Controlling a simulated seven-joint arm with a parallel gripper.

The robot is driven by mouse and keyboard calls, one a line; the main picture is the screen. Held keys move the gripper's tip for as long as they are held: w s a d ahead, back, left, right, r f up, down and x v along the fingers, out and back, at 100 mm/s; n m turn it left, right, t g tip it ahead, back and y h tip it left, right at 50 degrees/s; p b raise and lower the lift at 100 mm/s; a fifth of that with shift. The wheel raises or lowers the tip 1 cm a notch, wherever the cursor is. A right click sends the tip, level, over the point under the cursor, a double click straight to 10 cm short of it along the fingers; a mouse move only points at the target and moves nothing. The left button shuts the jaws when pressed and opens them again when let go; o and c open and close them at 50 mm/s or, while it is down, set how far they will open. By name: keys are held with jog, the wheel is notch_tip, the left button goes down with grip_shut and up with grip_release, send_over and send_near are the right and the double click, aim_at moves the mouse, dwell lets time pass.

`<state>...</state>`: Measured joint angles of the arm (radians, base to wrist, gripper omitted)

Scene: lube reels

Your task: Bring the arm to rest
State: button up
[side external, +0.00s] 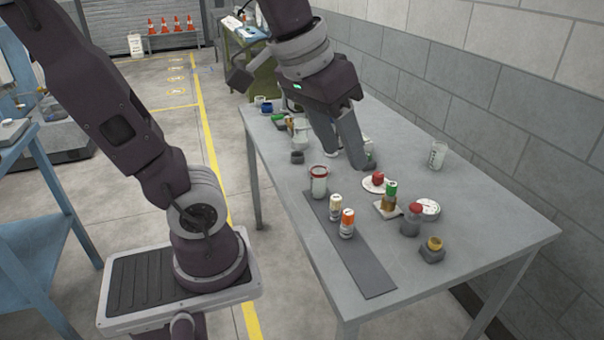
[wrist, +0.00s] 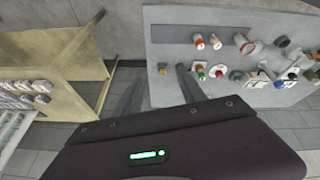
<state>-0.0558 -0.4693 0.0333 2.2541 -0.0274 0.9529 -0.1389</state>
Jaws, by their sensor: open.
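My gripper (side external: 348,158) hangs over the back half of the grey table, fingers pointing down and spread apart. Nothing shows between the fingers. In the wrist view my gripper (wrist: 160,85) shows as two fingers, one over the table's edge and one over the floor. My fingertips are near several small items in the side view. Whether they touch any of them I cannot tell.
The table (side external: 480,225) holds a dark mat (side external: 365,270) with several jars and bottles, a white dial (side external: 428,208), a clear beaker (side external: 438,154) and small containers. A block wall (side external: 500,90) runs along the right. A blue bench (side external: 35,240) stands left. The table's front right is bare.

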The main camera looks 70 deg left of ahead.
jog(key=s+d+f+m+t, duration=0.1)
jog(key=s+f+m, duration=0.1)
jog(key=s, duration=0.4)
jog(key=shift+s+d+f+m, duration=0.2)
jog(key=shift+s+f+m, duration=0.15)
jog(key=shift+f, duration=0.3)
jog(key=shift+w, duration=0.1)
dwell(1.2)
